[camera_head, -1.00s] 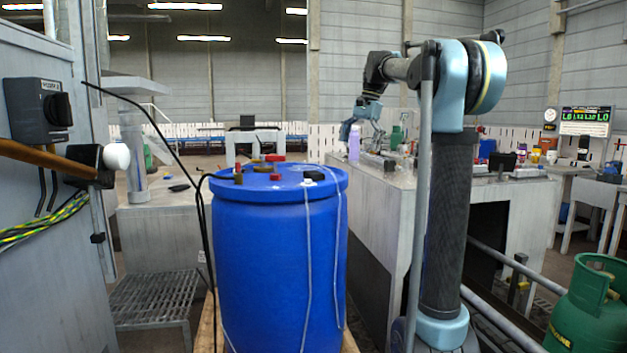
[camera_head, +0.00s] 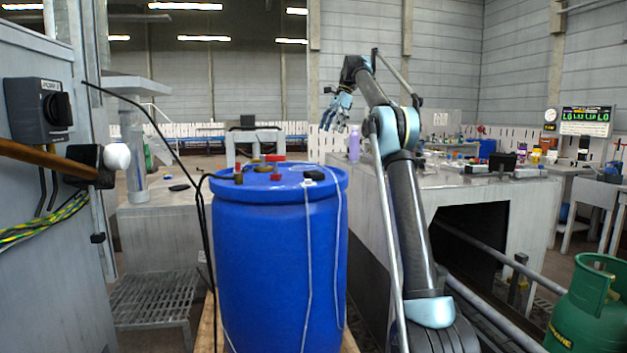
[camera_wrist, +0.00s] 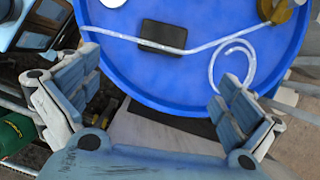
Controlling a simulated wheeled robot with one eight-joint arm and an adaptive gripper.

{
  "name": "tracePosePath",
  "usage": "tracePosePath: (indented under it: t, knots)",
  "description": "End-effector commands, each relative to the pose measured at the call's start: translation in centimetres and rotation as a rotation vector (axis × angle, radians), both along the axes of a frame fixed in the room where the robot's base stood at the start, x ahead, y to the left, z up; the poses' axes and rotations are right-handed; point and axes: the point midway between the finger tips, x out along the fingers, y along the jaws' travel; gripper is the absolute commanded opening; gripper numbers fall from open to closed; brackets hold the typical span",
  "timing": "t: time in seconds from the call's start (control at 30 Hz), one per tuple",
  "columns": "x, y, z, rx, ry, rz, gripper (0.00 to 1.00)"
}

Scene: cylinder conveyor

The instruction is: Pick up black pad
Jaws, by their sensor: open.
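The black pad (camera_head: 314,175) is a small dark rectangle lying flat on the lid of the blue barrel (camera_head: 280,270), near the lid's right front edge. My gripper (camera_head: 334,118) is above and beyond the barrel, clear of the pad. In the wrist view its fingers (camera_wrist: 157,80) are spread wide and empty, with the pad ahead of them, between their directions.
The lid also holds red and brass fittings (camera_head: 274,160). A black cable (camera_head: 190,178) arches down at the barrel's left. A grey cabinet (camera_head: 50,210) stands at left. A cluttered bench (camera_head: 480,190) stands behind my arm at right. A green gas bottle (camera_head: 590,310) stands lower right.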

Motion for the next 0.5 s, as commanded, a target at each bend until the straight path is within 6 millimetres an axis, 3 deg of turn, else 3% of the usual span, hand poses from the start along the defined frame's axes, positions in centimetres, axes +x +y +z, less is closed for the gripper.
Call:
tracePosePath:
  t: [0.17, 0.5]
  knots:
    - [0.2, 0.4, -0.6, 0.001, 0.008, -0.009, 1.00]
    - [-0.4, 1.6, -3.8, 0.001, 0.007, -0.008, 1.00]
